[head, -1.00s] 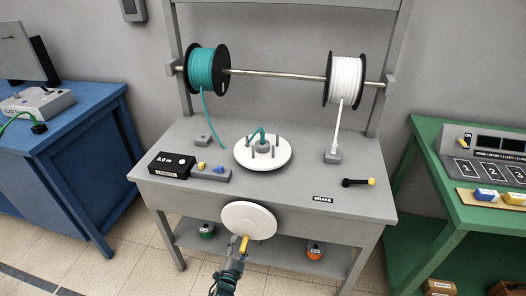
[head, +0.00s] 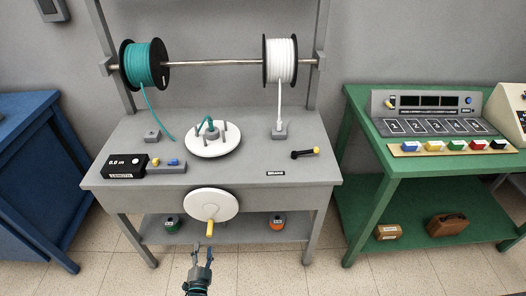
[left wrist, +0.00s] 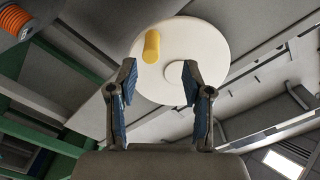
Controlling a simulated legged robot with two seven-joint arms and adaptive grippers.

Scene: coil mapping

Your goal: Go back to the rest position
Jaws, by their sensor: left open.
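My left gripper (head: 202,256) is in the lower middle of the head view, in front of the grey bench. It is open and empty, below the yellow crank handle (head: 210,229) of the white disc (head: 212,203) on the bench front. In the left wrist view the two fingers (left wrist: 158,80) stand apart with nothing between them. The white disc (left wrist: 195,42) and its yellow handle (left wrist: 152,46) show beyond the fingertips, apart from them. My right gripper is in neither view.
The grey bench (head: 240,165) carries teal (head: 146,64) and white (head: 281,60) spools on a rod, a pegged white turntable (head: 212,146) and a black length counter (head: 125,166) reading 0.5 m. A blue table (head: 40,180) is left, a green table (head: 370,165) right. Tiled floor is free in front.

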